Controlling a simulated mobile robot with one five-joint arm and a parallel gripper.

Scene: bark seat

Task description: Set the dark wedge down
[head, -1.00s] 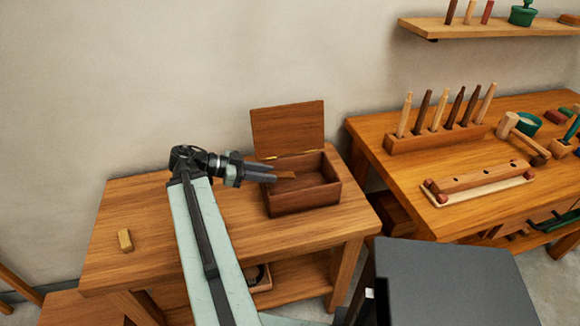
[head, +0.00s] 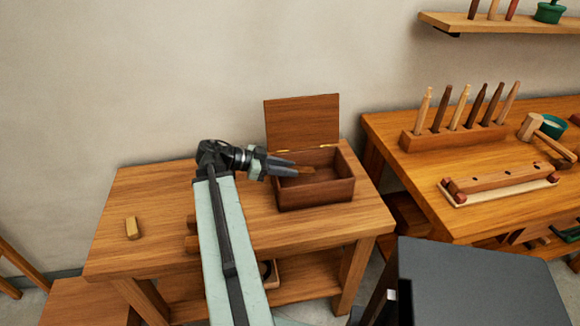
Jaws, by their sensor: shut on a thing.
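My gripper (head: 284,167) is at the left side of an open brown wooden box (head: 316,194), its fingers reaching over the box's left wall. A small brown wedge (head: 305,170) shows at the fingertips, and the gripper is shut on it. The wedge is over the box opening; I cannot tell whether it touches the inside. The box lid (head: 302,121) stands up at the back. The box stands on a wooden side table (head: 150,202).
A small light wooden block (head: 132,228) lies at the table's left. To the right, a workbench (head: 410,176) holds a rack of tools (head: 455,135), a mallet (head: 540,130) and a long wooden block (head: 500,177). A dark flat-topped surface (head: 475,275) is in front right.

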